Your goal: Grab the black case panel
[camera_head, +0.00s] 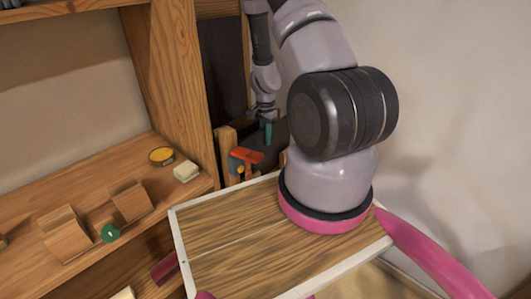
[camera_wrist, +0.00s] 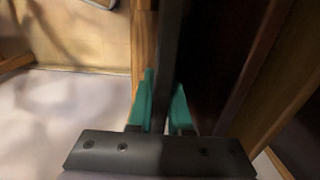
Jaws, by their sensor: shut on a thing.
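My gripper (camera_head: 267,132) reaches down beside the wooden cabinet, with its teal fingers pointing down. In the wrist view, my gripper (camera_wrist: 163,104) has its two teal fingers on either side of a thin dark upright edge, the black case panel (camera_wrist: 171,45). The fingers are shut on this edge. The panel runs away from the gripper toward the top of the view. In the head view, a dark surface (camera_head: 258,152) shows beside and below the fingers; the grip itself is too small to make out there.
A wooden shelf (camera_head: 85,180) at left carries wooden blocks (camera_head: 66,234), a yellow-rimmed tin (camera_head: 161,156) and a cream block (camera_head: 187,172). An orange tool (camera_head: 246,155) is close to the gripper. A wooden upright (camera_head: 180,85) stands left of the arm. The wall (camera_head: 460,120) is at right.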

